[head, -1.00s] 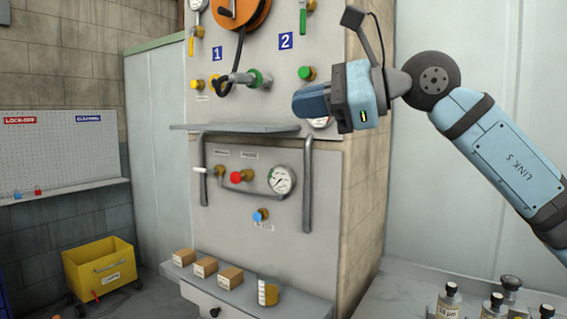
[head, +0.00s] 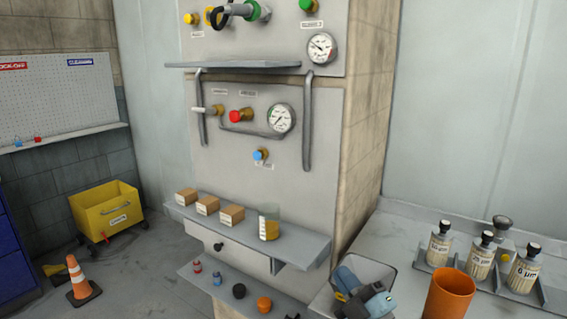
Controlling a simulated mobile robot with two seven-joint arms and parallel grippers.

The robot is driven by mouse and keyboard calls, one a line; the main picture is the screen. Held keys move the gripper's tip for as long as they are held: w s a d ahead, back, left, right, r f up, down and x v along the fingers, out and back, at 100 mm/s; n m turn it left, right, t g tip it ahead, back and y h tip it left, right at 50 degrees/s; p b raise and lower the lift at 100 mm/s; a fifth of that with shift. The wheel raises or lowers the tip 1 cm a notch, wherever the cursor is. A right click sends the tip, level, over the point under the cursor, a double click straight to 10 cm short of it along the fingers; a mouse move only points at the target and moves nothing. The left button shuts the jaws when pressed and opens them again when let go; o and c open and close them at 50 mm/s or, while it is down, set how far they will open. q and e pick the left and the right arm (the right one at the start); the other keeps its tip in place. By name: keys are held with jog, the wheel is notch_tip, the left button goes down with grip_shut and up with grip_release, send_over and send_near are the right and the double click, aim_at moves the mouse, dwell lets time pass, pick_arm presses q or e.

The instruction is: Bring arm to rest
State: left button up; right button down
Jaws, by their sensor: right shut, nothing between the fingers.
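My right gripper (head: 346,280) shows at the bottom of the head view, right of centre, as a light-blue and dark body with a small yellow mark. It is shut and empty. It appears low, in front of a pale open bin (head: 380,270) beside the panel column; whether it touches the bin I cannot tell. The rest of my right arm is mostly below the picture. My left gripper is not in view.
An orange cup (head: 450,296) and several labelled bottles (head: 482,262) in a rack stand on the right bench. The panel's shelf (head: 300,245) holds boxes and a beaker (head: 269,228). A yellow cart (head: 108,212) and a traffic cone (head: 80,282) stand on the floor at left.

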jog(key=s+d+f+m+g+h, duration=0.25)
jog(key=s+f+m, duration=0.25)
jog(key=s+f, duration=0.4)
jog(key=s+d+f+m+g+h, duration=0.25)
jog(key=s+f+m, duration=0.3)
jog(key=f, duration=0.55)
jog(key=s+d+f+m+g+h, duration=0.25)
jog(key=s+f+m, duration=0.25)
jog(key=s+f, duration=0.45)
pick_arm(q)
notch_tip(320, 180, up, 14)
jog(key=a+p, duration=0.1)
jog(key=p, duration=1.6)
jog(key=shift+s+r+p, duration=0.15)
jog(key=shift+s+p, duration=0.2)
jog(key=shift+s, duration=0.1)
pick_arm(e)
notch_tip(320, 180, up, 13)
jog(key=shift+s+d+g+h, duration=0.15)
jog(key=shift+s+g+h, duration=0.25)
jog(key=shift+g+h, duration=0.05)
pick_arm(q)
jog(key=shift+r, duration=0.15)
pick_arm(e)
jog(key=shift+f+n, duration=0.1)
jog(key=shift+n, duration=0.15)
